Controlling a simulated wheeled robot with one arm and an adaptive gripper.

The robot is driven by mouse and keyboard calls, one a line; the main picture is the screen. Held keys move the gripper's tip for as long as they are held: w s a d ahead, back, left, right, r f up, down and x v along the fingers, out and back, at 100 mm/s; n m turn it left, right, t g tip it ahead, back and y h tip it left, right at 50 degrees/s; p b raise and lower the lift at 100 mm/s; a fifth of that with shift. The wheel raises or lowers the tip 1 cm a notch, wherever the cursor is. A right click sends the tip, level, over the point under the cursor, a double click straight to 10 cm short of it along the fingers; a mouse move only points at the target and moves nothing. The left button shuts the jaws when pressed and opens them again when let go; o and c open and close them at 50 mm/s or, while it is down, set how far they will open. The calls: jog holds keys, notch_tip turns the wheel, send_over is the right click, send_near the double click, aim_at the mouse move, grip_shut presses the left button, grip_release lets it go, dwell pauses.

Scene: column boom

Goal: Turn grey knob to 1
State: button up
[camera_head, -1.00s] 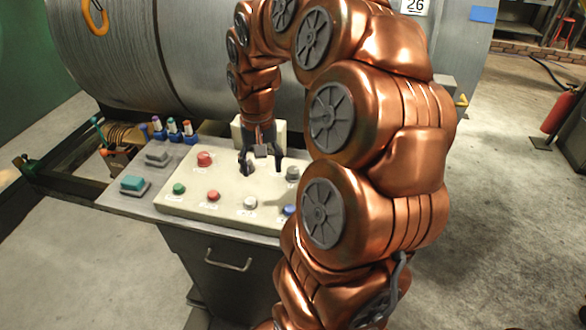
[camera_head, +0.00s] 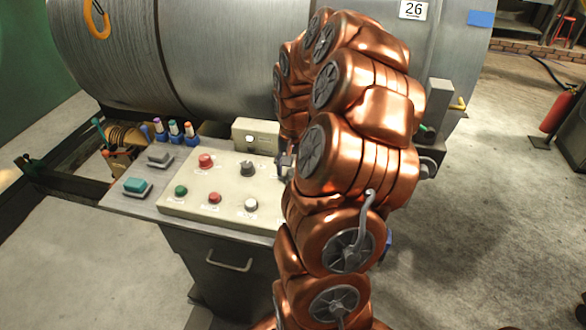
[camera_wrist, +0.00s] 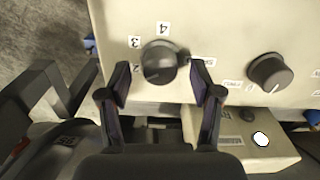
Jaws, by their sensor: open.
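A round grey knob (camera_wrist: 159,62) sits on the cream control panel (camera_wrist: 222,25), with labels 2, 3 and 4 around its left and far sides. A label lies to its right, partly covered by my right finger. No 1 is readable. My gripper (camera_wrist: 157,92) is open in the wrist view, its dark fingertips apart at the knob's near left and right sides. I cannot tell whether they touch it or where it points. In the head view my arm hides this knob, and only a bit of my gripper (camera_head: 287,162) shows.
A second dark knob (camera_wrist: 270,72) stands to the right in the wrist view; it also shows in the head view (camera_head: 247,168). A raised cream box (camera_head: 256,135) is behind the panel. Red (camera_head: 206,161), green (camera_head: 181,191) and white (camera_head: 251,204) buttons sit nearby.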

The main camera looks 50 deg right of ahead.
jog(key=shift+f, duration=0.7)
jog(key=shift+c, duration=0.2)
jog(key=c, duration=1.1)
